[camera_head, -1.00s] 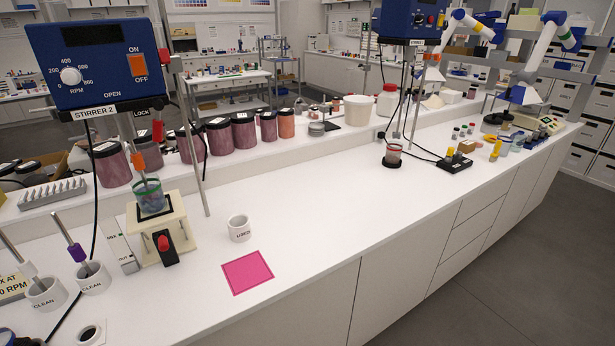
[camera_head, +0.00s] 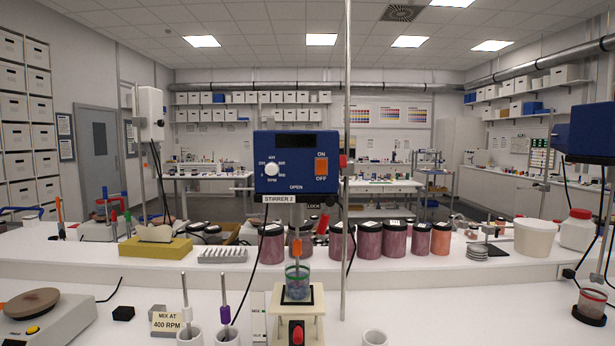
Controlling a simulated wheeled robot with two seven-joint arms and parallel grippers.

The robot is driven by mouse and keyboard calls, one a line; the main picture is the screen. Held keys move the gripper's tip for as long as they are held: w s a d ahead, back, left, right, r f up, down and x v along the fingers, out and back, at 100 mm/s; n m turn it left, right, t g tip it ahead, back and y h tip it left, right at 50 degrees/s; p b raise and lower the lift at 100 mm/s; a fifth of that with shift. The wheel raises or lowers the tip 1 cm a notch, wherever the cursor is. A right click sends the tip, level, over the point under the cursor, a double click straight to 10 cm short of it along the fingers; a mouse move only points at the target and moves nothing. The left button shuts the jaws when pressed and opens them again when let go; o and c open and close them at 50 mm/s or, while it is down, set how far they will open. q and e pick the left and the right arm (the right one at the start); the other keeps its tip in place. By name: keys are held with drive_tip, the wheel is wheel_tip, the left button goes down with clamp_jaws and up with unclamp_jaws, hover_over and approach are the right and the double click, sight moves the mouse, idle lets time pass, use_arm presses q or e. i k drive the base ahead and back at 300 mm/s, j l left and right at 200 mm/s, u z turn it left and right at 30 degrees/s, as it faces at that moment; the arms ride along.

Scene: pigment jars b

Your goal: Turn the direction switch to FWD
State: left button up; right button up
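A blue stirrer head (camera_head: 295,165) labelled STIRRER 2 hangs on a stand in the middle of the head view, facing me. Its front has a white RPM knob (camera_head: 272,169), an orange ON/OFF switch (camera_head: 321,168), and the word OPEN below. A LOCK label (camera_head: 312,207) sits under its right side. No FWD marking or switch labelled for direction is readable. A second blue stirrer head (camera_head: 590,130) is cut off at the right edge, and its front cannot be read. Neither of my grippers is in view.
Below the stirrer, a glass beaker (camera_head: 297,284) stands on a cream stand (camera_head: 282,327). Two mugs with stirring rods, a 400 RPM sign (camera_head: 166,322) and a hotplate (camera_head: 45,318) are left. Several pigment jars (camera_head: 369,239) line the ledge.

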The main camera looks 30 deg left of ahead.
sight(343, 159)
drive_tip(key=i+l+u, duration=0.2)
drive_tip(key=l+u, duration=0.2)
drive_tip(key=i+l+u, duration=0.15)
drive_tip(key=l+u, duration=0.25)
drive_tip(key=i+l+u, duration=0.1)
drive_tip(key=l+u, duration=0.65)
